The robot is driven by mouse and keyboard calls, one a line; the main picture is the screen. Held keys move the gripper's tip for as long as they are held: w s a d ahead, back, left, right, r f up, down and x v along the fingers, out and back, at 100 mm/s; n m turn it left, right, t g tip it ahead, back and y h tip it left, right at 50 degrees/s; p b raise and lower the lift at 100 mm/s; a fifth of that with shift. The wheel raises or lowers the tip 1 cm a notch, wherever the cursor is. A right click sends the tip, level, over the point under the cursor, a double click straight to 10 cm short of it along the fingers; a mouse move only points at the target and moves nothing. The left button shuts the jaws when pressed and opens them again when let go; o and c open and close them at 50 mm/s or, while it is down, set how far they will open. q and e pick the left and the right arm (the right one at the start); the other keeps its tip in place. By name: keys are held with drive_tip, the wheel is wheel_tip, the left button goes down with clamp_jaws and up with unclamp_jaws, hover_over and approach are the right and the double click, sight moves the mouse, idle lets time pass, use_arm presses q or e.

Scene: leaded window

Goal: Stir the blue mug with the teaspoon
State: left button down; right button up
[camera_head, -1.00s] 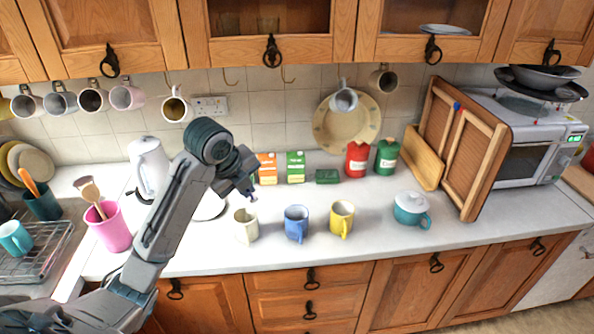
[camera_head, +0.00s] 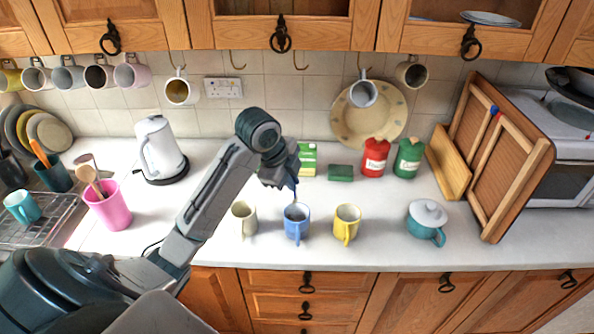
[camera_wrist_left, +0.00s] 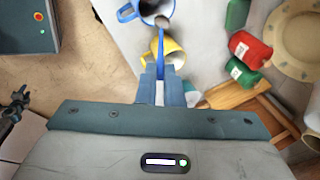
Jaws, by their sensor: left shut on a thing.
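The blue mug (camera_head: 296,226) stands upright on the white counter between a cream mug (camera_head: 244,219) and a yellow mug (camera_head: 346,224). My left gripper (camera_head: 287,182) is above the blue mug, shut on the teaspoon (camera_head: 295,193). The teaspoon's blue handle points down toward the mug's opening. In the left wrist view, my left gripper (camera_wrist_left: 162,75) holds the teaspoon (camera_wrist_left: 161,45), whose bowl end appears at the blue mug's mouth (camera_wrist_left: 148,9). How deep the spoon sits is hard to tell.
A teal lidded pot (camera_head: 427,222) stands right of the mugs. Red (camera_head: 373,158) and green (camera_head: 408,158) canisters and a green box (camera_head: 308,160) stand behind. A kettle (camera_head: 158,151) and pink utensil pot (camera_head: 115,206) are to the left. Mugs hang along the wall.

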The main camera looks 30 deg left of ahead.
use_arm(q)
wheel_tip(320, 180, down, 12)
drive_tip(key=w+b, duration=0.1)
drive_tip(key=b, duration=0.3)
drive_tip(key=shift+w+a+f, duration=0.15)
drive_tip(key=shift+w, duration=0.2)
use_arm(e)
drive_tip(key=f, duration=0.2)
drive_tip(key=w+f, duration=0.1)
drive_tip(key=f, duration=0.1)
drive_tip(key=shift+w+a+f, duration=0.1)
drive_tip(key=shift+w+a, duration=0.05)
drive_tip(key=shift+d, duration=0.3)
use_arm(q)
drive_tip(key=shift+w, duration=0.1)
